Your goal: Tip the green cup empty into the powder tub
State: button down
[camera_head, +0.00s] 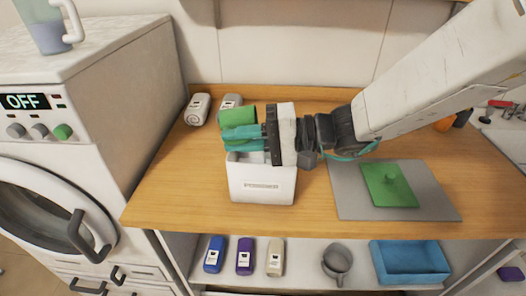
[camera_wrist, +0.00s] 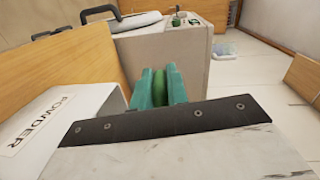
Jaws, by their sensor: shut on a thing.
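The green cup (camera_head: 238,115) is held on its side in my gripper (camera_head: 242,133), above the white powder tub (camera_head: 262,184). The tub stands on the wooden counter with a label on its front. My gripper's teal fingers are shut on the cup. In the wrist view, the cup (camera_wrist: 176,86) shows as a green strip between the fingers (camera_wrist: 160,88), and the tub (camera_wrist: 62,122) marked POWDER is at the left. The cup's mouth and its contents are hidden, and the gripper covers part of the tub's opening.
A grey mat (camera_head: 348,196) with a green lid-like plate (camera_head: 391,188) lies to the right. A washing machine (camera_head: 130,75) stands left. Bottles, a grey mug (camera_head: 337,260) and a blue bin (camera_head: 408,262) are on the shelf below.

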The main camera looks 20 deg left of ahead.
jog(key=shift+d+r+y, duration=0.15)
jog(key=shift+r+y, duration=0.05)
jog(key=shift+y, duration=0.4)
jog(key=shift+w+d+r+g+y, duration=0.1)
jog(key=shift+r+g+y, duration=0.2)
jog(key=shift+r+y, duration=0.15)
jog(key=shift+d+r+y, duration=0.1)
jog(key=shift+r+y, duration=0.25)
jog(key=shift+r, duration=0.05)
jog(key=shift+w+d+r+g+y, duration=0.1)
jog(key=shift+d+r+g+y, duration=0.15)
jog(key=shift+y, duration=0.55)
jog(key=shift+r, duration=0.15)
jog(key=shift+g, duration=0.25)
jog(key=shift+a+h, duration=0.3)
jog(key=shift+h, duration=0.4)
jog(key=f+h, duration=0.2)
jog(key=t, duration=0.1)
jog(key=shift+s+a+f+h, duration=0.2)
jog(key=shift+a+f+h, duration=0.1)
jog(key=shift+f+h, duration=0.1)
